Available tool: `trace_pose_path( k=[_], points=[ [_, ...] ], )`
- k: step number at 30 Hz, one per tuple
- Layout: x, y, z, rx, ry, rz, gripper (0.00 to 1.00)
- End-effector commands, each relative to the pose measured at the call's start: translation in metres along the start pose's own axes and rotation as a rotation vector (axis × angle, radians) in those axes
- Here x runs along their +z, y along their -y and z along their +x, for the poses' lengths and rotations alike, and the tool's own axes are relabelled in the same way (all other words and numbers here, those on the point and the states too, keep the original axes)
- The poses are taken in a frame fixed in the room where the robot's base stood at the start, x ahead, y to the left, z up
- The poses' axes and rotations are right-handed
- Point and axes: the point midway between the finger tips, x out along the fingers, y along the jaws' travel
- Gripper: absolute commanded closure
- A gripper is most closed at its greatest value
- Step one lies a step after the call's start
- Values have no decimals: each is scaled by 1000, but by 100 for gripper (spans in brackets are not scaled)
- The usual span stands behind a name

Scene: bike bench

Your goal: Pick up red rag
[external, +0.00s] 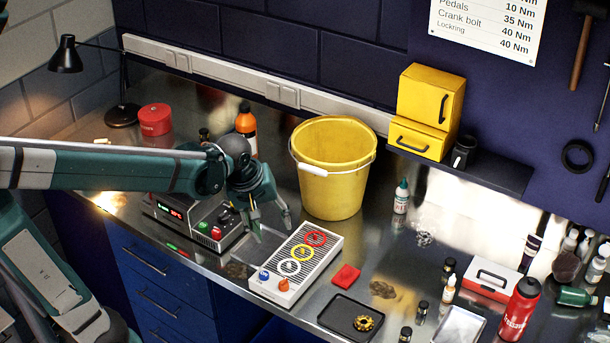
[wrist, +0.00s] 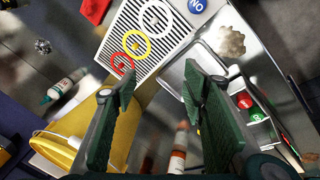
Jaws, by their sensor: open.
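The red rag (external: 346,276) lies folded flat on the metal bench, right of the white grille box and behind the black tray. In the wrist view the red rag (wrist: 95,10) shows at the top edge, partly cut off. My gripper (external: 266,230) is open and empty above the bench, left of the white grille box and away from the rag. In the wrist view the two green fingers of my gripper (wrist: 162,90) stand apart with nothing between them.
The white grille box (external: 297,262) with coloured rings stands between my gripper and the rag. A yellow bucket (external: 332,175) stands behind. A black tray (external: 350,317) with a gold part lies in front of the rag. A control box (external: 200,220) stands left.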

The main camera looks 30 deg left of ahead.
Motion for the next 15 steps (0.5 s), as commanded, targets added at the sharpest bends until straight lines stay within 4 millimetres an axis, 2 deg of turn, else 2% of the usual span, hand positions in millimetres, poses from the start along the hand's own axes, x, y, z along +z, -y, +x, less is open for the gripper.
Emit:
trace_pose_path(
  k=[1, 15],
  points=[
    [0, -10, -2, -7, 9, -23, 57],
    [14, -75, 12, -94, 74, -289, 57]
  ],
)
